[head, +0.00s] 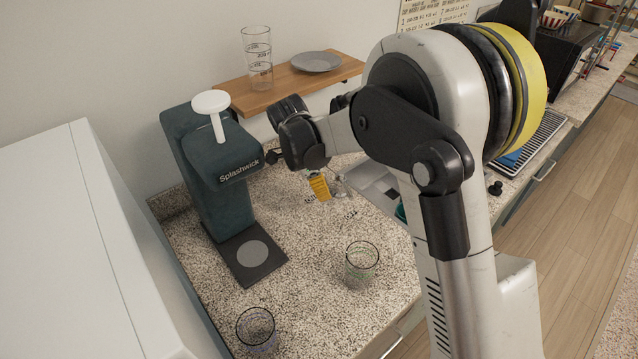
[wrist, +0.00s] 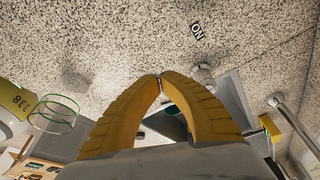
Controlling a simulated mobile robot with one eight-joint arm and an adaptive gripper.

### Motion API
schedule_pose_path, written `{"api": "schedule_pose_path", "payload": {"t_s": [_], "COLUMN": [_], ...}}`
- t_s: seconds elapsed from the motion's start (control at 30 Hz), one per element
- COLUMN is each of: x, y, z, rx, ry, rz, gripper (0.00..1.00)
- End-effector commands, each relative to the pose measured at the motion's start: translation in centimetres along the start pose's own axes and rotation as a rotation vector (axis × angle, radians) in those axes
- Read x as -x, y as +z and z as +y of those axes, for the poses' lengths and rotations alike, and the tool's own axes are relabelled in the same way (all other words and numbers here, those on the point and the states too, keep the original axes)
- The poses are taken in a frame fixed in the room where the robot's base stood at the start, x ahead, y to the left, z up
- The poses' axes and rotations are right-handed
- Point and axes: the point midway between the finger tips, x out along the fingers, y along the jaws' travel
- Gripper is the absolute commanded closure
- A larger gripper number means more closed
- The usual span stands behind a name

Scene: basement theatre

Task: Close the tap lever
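My gripper (wrist: 160,80) has its two yellow fingers together at the tips, with no object clearly seen between them. In the head view its fingers (head: 319,187) point down over the speckled counter, just left of small chrome tap parts (head: 341,187). In the wrist view a round chrome fitting (wrist: 203,76) lies just beyond the fingertips, apart from them in the picture. A chrome tube (wrist: 295,122) and a yellow block (wrist: 268,128) show at the right; I cannot tell which part is the lever.
A Splashwick dispenser (head: 207,170) with a white disc-topped handle stands left of my gripper. A green-rimmed glass (head: 361,265) and a purple-marked glass (head: 256,330) stand on the counter. Above, a wooden shelf (head: 280,84) holds a tall glass (head: 257,60) and grey plate (head: 316,62).

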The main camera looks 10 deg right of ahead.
Motion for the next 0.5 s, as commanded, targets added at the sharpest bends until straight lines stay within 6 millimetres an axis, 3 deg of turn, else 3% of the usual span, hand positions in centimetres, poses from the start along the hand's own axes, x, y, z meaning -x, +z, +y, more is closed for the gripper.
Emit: {"api": "schedule_pose_path", "payload": {"t_s": [0.07, 0.23, 0.5], "x": [-1.8, -2.7, -3.1], "y": [0.1, -2.5, -3.6], "z": [0.0, 0.0, 0.0], "rx": [-0.001, -0.002, 0.000], "ry": [0.000, 0.001, 0.000], "rz": [0.000, 0.000, 0.000], "gripper": [1.00, 1.00, 1.00]}}
